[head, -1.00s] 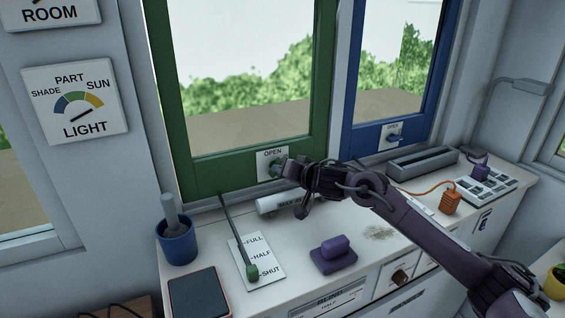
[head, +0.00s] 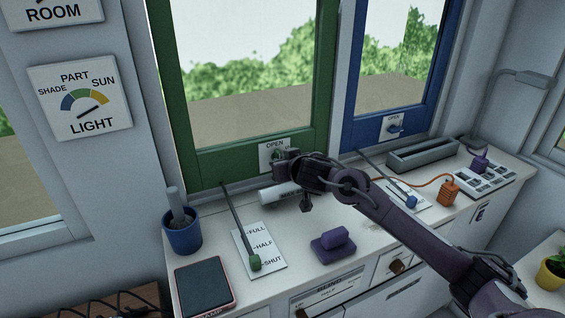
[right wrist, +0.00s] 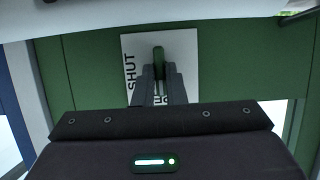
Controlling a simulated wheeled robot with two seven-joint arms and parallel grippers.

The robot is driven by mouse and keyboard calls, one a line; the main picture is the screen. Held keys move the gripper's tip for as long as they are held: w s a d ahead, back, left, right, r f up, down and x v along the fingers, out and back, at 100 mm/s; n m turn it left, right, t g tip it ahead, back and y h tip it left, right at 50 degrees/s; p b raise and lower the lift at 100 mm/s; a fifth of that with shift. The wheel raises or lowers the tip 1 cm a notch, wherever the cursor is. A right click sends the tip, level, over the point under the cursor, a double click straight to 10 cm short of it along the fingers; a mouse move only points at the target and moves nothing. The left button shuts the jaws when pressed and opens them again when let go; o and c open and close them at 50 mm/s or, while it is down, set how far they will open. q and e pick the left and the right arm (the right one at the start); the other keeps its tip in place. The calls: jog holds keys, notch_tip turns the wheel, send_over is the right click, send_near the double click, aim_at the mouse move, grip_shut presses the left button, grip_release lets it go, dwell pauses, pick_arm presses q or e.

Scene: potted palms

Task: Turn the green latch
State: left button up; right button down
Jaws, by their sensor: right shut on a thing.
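The green latch (right wrist: 158,58) sits on a white plate (right wrist: 185,50) on the green window frame (right wrist: 90,75). The plate shows SHUT along its left side in the right wrist view and a partly covered word at the bottom. My right gripper (right wrist: 161,85) has its fingers on either side of the latch handle and is shut on it. In the head view my right gripper (head: 284,163) is at the plate, where OPEN shows at the top, and hides most of the latch. My left gripper is not in view.
A green lever (head: 254,262) and a purple block (head: 334,238) are on the counter below. A blue pot (head: 182,236) and a dark tablet (head: 204,285) are at left. The blue window's latch (head: 395,129), a blue lever (head: 411,201) and an orange plug (head: 449,191) are at right.

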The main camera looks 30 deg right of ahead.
dwell(0.4)
jog(key=c, duration=1.5)
grip_release()
jog(key=shift+s, duration=0.1)
jog(key=v, duration=0.7)
jog(key=shift+s+r, duration=0.15)
jog(key=shift+s, duration=0.1)
